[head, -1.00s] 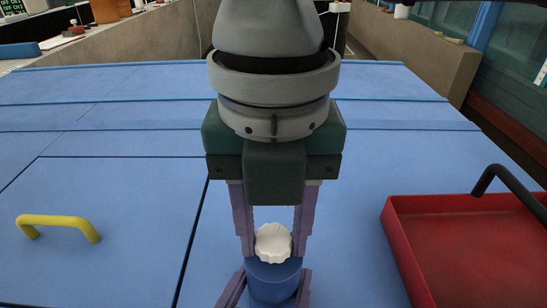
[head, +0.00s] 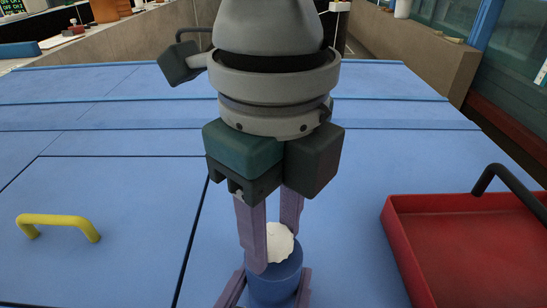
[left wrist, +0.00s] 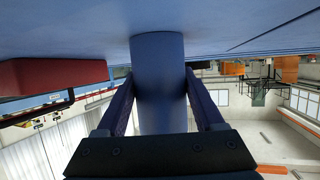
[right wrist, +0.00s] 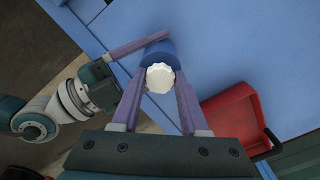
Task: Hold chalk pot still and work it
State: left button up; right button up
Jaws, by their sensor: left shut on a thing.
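The chalk pot is a blue cylinder (head: 274,284) with a white, scalloped lid (head: 280,243) on top. It stands upright at the lower middle of the head view. My left gripper (head: 275,292) is shut on the blue body from the near side; its fingers flank the pot in the left wrist view (left wrist: 160,90). My right gripper (head: 268,240) points down from above, shut on the lid, one finger on each side. The lid sits between these fingers in the right wrist view (right wrist: 160,78). The lid still rests on the body; its seam is partly hidden.
The pot is over a wide blue surface (head: 110,180). A red tray (head: 470,245) with a black handle lies to the right. A yellow handle (head: 58,222) is fixed at the left. The blue surface between them is mostly clear.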

jog(key=shift+o, duration=1.2)
jog(key=m, duration=1)
